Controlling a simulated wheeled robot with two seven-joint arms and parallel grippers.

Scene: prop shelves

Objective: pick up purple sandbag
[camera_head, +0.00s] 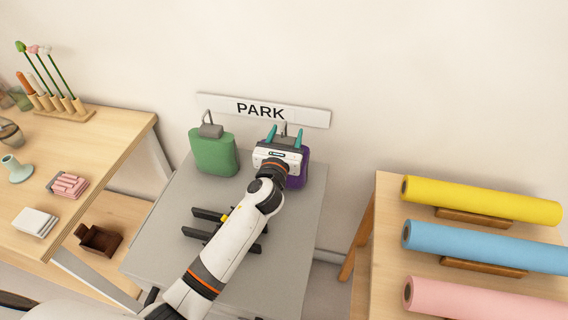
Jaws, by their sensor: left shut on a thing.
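The purple sandbag (300,171) stands at the back right of the grey table (175,237), below the PARK sign. My left gripper (285,137) is over its top, with two teal fingers on either side of the grey handle (285,128). The gripper is shut on that handle. My gripper and wrist hide much of the bag's front. I cannot tell whether the bag's base touches the table. A green sandbag (213,152) with a grey handle stands upright to the left, apart from my gripper. My right gripper is not in view.
A black rack (207,214) lies on the grey table under my left arm. A wooden table (120,140) with small goods stands left. Another table at right bears yellow (480,199), blue (485,246) and pink (480,299) rolls. The wall is close behind.

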